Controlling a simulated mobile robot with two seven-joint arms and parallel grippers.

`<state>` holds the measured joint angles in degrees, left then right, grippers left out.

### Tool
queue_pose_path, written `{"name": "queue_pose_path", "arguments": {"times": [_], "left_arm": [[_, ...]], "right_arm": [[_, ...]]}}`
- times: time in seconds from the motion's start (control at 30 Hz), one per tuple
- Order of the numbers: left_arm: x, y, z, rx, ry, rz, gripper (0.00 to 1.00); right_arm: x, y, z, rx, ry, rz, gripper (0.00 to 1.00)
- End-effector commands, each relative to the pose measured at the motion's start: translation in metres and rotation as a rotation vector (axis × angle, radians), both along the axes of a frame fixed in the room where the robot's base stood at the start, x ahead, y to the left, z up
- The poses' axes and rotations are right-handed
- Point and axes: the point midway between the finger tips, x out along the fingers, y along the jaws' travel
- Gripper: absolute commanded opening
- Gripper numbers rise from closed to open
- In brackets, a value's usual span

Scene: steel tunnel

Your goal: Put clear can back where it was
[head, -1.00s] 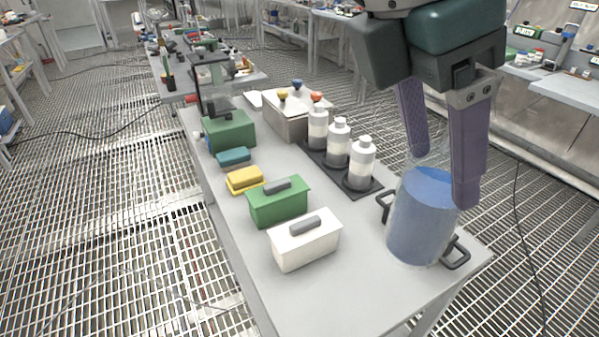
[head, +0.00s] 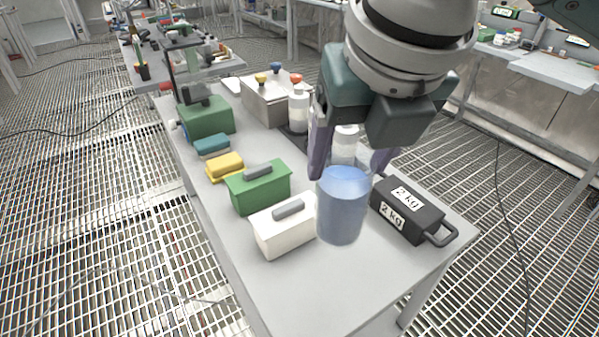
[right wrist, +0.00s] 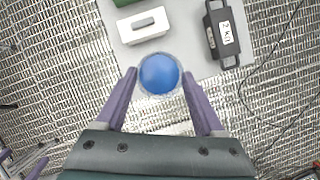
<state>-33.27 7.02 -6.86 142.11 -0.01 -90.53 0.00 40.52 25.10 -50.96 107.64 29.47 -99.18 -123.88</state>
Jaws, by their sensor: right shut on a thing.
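The clear can (head: 341,212), a see-through cylinder with blue contents, is upright between the white box and the black weight in the head view. It looks held above the table, though the gap under it is hard to judge. My right gripper (head: 347,172) is shut on it, with one purple finger on each side near its top. The right wrist view shows the can's round blue top (right wrist: 159,73) between the fingertips. My left gripper is not in view.
A black 2 kg weight (head: 408,212) lies right of the can. The white box (head: 282,231), green box (head: 258,190) and yellow block (head: 225,166) stand left. White bottles (head: 299,112) stand behind, partly hidden. The table's front (head: 345,275) is clear.

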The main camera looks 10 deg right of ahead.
Motion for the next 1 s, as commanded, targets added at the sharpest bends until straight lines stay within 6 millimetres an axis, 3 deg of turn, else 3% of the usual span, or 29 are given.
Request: {"name": "queue_pose_path", "arguments": {"times": [0.03, 0.2, 0.4, 0.57, 0.8, 1.0], "left_arm": [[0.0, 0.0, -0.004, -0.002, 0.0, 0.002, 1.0], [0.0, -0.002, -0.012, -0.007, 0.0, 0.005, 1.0], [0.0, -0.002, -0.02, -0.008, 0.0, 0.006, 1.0], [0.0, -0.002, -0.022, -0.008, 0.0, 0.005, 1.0], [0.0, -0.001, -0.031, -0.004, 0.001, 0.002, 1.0], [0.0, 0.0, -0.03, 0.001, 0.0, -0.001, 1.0]], "right_arm": [[-0.002, 0.0, -0.02, -0.002, 0.007, -0.001, 0.0], [-0.002, 0.0, -0.07, -0.001, 0.006, -0.002, 0.0], [-0.001, 0.0, -0.112, -0.001, 0.002, 0.0, 0.0], [0.0, 0.0, -0.124, -0.001, -0.001, 0.001, 0.0], [0.0, 0.0, -0.157, 0.0, 0.0, 0.0, 0.0], [0.0, 0.0, -0.158, 0.0, -0.001, 0.001, 0.0]]}}
